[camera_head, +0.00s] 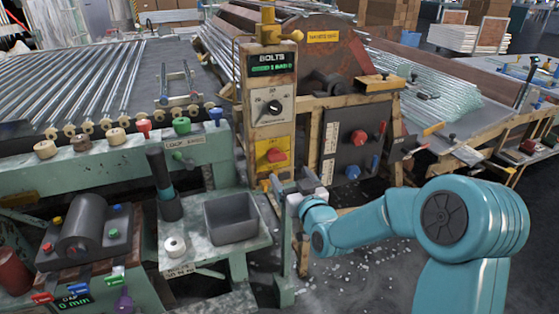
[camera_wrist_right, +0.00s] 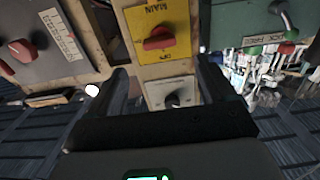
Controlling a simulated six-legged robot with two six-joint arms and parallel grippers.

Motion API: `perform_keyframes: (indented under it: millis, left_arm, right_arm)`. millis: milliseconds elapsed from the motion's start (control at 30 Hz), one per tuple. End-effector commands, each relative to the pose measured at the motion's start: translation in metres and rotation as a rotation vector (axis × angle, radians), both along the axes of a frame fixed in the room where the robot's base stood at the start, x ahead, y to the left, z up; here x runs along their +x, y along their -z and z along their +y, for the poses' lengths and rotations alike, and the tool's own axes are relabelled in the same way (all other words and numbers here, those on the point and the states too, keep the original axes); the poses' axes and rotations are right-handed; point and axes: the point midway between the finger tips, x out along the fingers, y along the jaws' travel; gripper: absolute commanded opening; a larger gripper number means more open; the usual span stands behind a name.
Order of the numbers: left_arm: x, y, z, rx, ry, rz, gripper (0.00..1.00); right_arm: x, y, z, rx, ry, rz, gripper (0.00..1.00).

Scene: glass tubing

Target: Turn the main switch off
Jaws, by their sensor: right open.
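The main switch (camera_head: 277,155) is a red knob on a yellow plate (camera_head: 265,165) low on a worn control post. The knob's bar lies roughly crosswise. The switch (camera_wrist_right: 158,40) also shows in the right wrist view, which is upside down, with MAIN and OFF lettering on its yellow plate (camera_wrist_right: 177,18). My right gripper (camera_head: 293,184) is in front of the post, a little below the switch. In the wrist view, the right gripper (camera_wrist_right: 164,74) has its dark fingers apart with nothing held between them. My left gripper is in neither view.
Above the switch are a black dial (camera_head: 274,107) and a BOLTS display (camera_head: 271,64). A dark panel with red and blue knobs (camera_head: 356,140) stands right of the post. A grey bin (camera_head: 232,219) and a green bench stand to the left. Glass tubes (camera_head: 455,95) lie behind.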

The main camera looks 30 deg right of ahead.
Motion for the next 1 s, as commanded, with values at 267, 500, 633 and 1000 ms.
perform_keyframes:
  millis: [267, 500, 633, 1000]
  left_arm:
    - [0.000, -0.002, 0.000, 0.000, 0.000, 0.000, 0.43]
    - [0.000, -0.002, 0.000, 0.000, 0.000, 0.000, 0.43]
    - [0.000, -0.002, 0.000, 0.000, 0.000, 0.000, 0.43]
    - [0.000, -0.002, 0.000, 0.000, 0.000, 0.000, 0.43]
  right_arm:
    - [0.061, 0.000, -0.016, 0.000, 0.000, 0.000, 0.83]
    - [0.087, 0.000, -0.023, 0.001, -0.001, 0.000, 0.83]
    - [0.091, 0.001, -0.023, 0.001, -0.001, 0.002, 0.83]
    - [0.090, 0.001, -0.023, 0.001, 0.000, 0.002, 0.28]
